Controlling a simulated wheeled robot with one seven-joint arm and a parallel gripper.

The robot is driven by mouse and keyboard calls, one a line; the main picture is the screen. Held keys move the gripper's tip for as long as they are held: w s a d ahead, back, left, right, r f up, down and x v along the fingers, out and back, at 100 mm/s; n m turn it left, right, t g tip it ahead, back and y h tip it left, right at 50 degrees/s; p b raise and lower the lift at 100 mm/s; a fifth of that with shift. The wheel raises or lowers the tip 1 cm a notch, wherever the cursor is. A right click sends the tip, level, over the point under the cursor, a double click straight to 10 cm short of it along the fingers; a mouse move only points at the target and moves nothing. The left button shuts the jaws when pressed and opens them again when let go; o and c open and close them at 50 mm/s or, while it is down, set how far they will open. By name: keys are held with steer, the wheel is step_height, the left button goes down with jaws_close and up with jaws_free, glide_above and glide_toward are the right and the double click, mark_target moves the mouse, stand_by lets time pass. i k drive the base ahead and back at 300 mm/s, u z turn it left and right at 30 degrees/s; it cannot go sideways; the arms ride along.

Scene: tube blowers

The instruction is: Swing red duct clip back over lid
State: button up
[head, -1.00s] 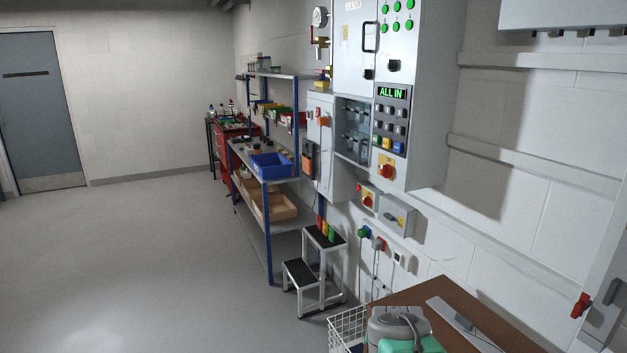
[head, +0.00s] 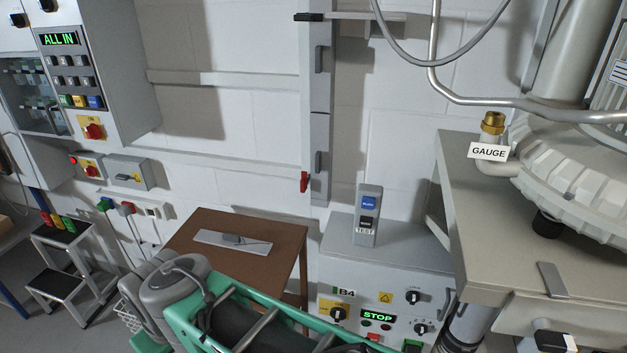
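The red duct clip (head: 304,181) is at the lower end of the tall, narrow grey wall duct, on its left edge. It hangs beside the duct's front rather than across it. The small size hides how the red clip is hinged. My gripper is not in view.
A brown table (head: 285,232) stands below left of the duct. A grey B4 cabinet (head: 390,262) reading STOP is below right, with a TEST box (head: 368,215) on top. A bench (head: 465,200) carries a large blower (head: 575,165). A green-framed unit (head: 180,318) fills the bottom foreground.

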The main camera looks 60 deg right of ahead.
mark_target(304, 182)
steer(key=i, duration=0.25)
steer(key=z, duration=0.95)
steer(key=k, duration=1.1)
steer(key=u, duration=1.4)
steer(key=i, duration=1.35)
steer(key=z, duration=1.3)
steer(key=i, duration=0.85)
steer(key=z, duration=0.9)
